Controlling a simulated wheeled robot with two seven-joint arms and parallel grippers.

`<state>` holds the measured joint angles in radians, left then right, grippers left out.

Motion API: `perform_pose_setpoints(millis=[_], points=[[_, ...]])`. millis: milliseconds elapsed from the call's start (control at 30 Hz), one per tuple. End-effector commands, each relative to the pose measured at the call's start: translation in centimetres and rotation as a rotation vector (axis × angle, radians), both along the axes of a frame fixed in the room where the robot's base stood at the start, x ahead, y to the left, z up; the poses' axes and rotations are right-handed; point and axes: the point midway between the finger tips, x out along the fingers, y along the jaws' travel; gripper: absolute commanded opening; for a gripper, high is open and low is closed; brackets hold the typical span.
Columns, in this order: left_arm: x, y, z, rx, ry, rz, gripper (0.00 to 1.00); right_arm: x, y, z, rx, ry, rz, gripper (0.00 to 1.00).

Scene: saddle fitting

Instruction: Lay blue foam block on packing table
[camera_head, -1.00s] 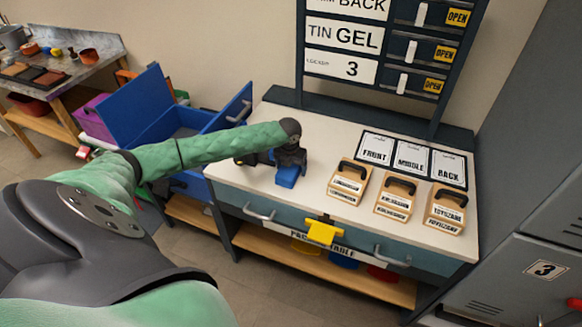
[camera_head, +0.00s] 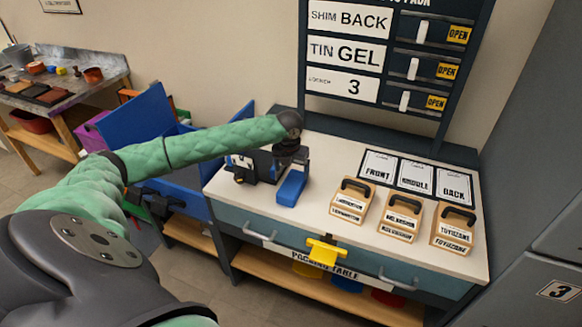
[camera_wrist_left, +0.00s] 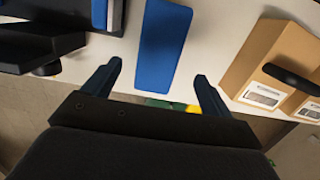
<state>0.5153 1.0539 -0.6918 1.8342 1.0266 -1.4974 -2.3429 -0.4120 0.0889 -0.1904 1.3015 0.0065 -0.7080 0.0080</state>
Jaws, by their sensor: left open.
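The blue foam block (camera_head: 291,187) lies flat on the packing table (camera_head: 240,203), near its left end. In the left wrist view the blue foam block (camera_wrist_left: 165,45) lies between and beyond the fingertips, with pale tabletop on both sides. My left gripper (camera_head: 291,160) is above the block's far end in the head view. The block's far end is partly hidden by my gripper. My right gripper is not in view.
A dark device (camera_head: 250,168) stands left of the block. Wooden cases with black handles (camera_head: 353,201) stand to the right, before cards marked FRONT, MIDDLE and BACK (camera_head: 416,177). A dark sign rack (camera_head: 395,60) rises behind.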

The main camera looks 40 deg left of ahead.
Motion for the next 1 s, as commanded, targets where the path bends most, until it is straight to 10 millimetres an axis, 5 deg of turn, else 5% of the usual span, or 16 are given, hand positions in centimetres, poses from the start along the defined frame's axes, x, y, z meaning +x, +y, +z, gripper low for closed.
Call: perform_pose_setpoints(millis=[300, 1000], points=[[-0.4, -0.1, 2.8, 0.001, 0.0, -0.001, 0.85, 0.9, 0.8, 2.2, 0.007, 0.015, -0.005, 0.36], [-0.4, -0.1, 3.1, 0.001, 0.001, -0.001, 0.85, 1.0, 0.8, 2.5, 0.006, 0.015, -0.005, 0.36]])
